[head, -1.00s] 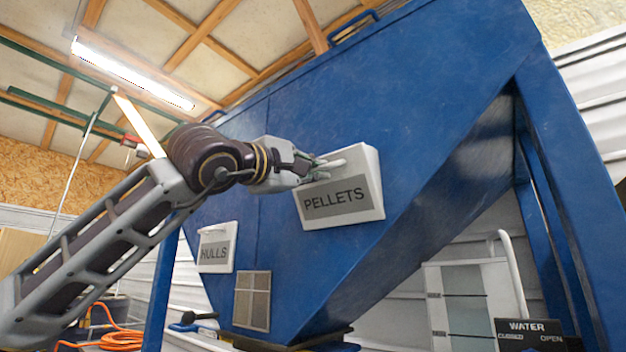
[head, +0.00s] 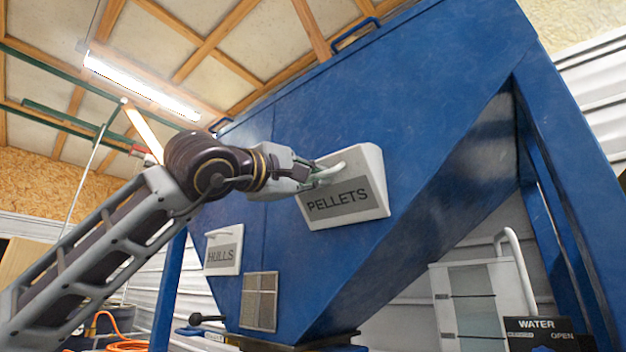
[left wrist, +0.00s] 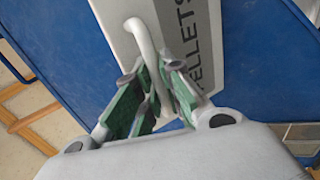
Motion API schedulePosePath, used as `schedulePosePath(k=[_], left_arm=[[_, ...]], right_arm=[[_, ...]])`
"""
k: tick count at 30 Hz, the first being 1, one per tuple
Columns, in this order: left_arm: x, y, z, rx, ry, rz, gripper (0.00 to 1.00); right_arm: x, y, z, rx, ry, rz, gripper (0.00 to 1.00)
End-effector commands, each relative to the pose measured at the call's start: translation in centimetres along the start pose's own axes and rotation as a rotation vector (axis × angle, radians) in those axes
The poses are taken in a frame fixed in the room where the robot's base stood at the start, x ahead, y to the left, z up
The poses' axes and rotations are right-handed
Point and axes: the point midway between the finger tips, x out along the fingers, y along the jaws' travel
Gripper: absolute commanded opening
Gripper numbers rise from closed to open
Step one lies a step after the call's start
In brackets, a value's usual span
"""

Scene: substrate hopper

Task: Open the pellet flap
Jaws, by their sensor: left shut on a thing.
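The pellet flap (head: 368,190) is a white panel with a grey PELLETS label on the sloped front of the blue hopper (head: 420,90). It stands out from the hopper, with its right side face showing. A white bar handle (head: 345,165) runs along its upper part. My left gripper (head: 318,178) is at the handle's left end. In the left wrist view, the green-padded fingers of my left gripper (left wrist: 152,92) are shut on the white handle (left wrist: 148,50), which passes between them. My right gripper is in neither view.
A smaller white HULLS flap (head: 222,262) is lower left on the hopper, above a mesh vent (head: 259,302). A black WATER sign (head: 540,333) and a pale tank (head: 470,300) stand at lower right. Blue hopper legs (head: 545,150) border the right side.

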Motion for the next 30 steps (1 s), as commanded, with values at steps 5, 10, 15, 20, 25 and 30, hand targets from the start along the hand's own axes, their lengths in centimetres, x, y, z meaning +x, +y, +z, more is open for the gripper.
schedulePosePath(k=[5, 10, 15, 20, 25, 30], left_arm=[[-0.1, -0.05, -0.04, 0.002, 0.001, 0.0, 0.0], [-0.1, -0.02, -0.05, 0.002, 0.002, 0.0, 0.0], [-0.1, 0.0, -0.05, 0.002, 0.002, 0.001, 0.17], [-0.1, 0.01, -0.05, 0.001, 0.001, 0.001, 0.32], [-0.1, 0.02, -0.04, 0.001, 0.001, 0.001, 0.32], [-0.19, 0.03, -0.04, 0.0, 0.001, 0.001, 0.32]], right_arm=[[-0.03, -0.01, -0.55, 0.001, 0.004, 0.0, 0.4], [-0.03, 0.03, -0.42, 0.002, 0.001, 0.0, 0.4], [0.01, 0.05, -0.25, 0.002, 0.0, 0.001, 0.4], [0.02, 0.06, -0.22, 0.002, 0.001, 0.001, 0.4], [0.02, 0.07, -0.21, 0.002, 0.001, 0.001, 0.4], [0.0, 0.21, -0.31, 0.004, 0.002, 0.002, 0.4]])
